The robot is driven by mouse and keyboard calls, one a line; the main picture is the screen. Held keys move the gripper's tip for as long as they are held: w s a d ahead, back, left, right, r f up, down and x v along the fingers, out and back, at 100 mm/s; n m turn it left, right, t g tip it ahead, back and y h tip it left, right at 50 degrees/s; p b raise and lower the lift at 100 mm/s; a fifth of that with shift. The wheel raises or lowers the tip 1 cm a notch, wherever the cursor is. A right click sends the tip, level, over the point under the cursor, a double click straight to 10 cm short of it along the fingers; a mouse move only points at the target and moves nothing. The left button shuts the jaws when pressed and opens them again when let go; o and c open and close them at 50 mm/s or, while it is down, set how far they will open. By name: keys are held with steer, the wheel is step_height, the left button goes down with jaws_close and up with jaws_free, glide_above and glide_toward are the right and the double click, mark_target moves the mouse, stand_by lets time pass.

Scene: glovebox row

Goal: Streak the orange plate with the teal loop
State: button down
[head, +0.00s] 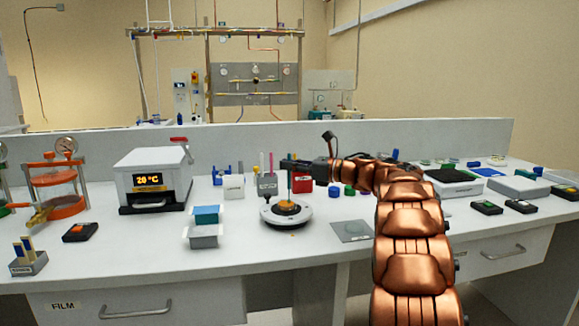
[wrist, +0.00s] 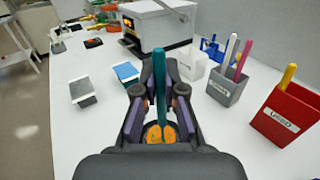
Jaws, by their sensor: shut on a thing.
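My gripper (wrist: 158,98) is shut on the teal loop (wrist: 159,70), whose handle stands roughly upright between the fingers. In the head view the teal loop (head: 290,186) points down over the orange plate (head: 287,208). The orange plate sits on a round white and black stand. In the wrist view the orange plate (wrist: 153,137) shows below and between the fingers, partly hidden by them. The loop's lower end is at or just above the plate; I cannot tell whether it touches.
A grey cup (head: 267,184) with several coloured sticks and a red box marked USED (wrist: 285,118) stand close behind the plate. A blue-lidded box (head: 206,215) and an oven-like unit (head: 154,178) are to the left. A flat grey square (head: 350,231) lies to the right.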

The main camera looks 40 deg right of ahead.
steer(key=shift+w+a+b, duration=0.25)
steer(key=shift+a+b, duration=0.3)
steer(key=shift+b, duration=0.55)
steer(key=shift+w+a+b, duration=0.25)
steer(key=shift+a+b, duration=0.3)
steer(key=shift+b, duration=0.5)
stand_by(0.9)
steer(key=shift+w+d, duration=0.15)
steer(key=shift+w, duration=0.25)
stand_by(0.5)
steer(key=shift+s+d+b, duration=0.3)
steer(key=shift+d+b, duration=0.25)
steer(key=shift+d, duration=0.2)
steer(key=shift+s+d+b, duration=0.3)
steer(key=shift+d+b, duration=0.25)
steer(key=shift+d, duration=0.2)
stand_by(2.0)
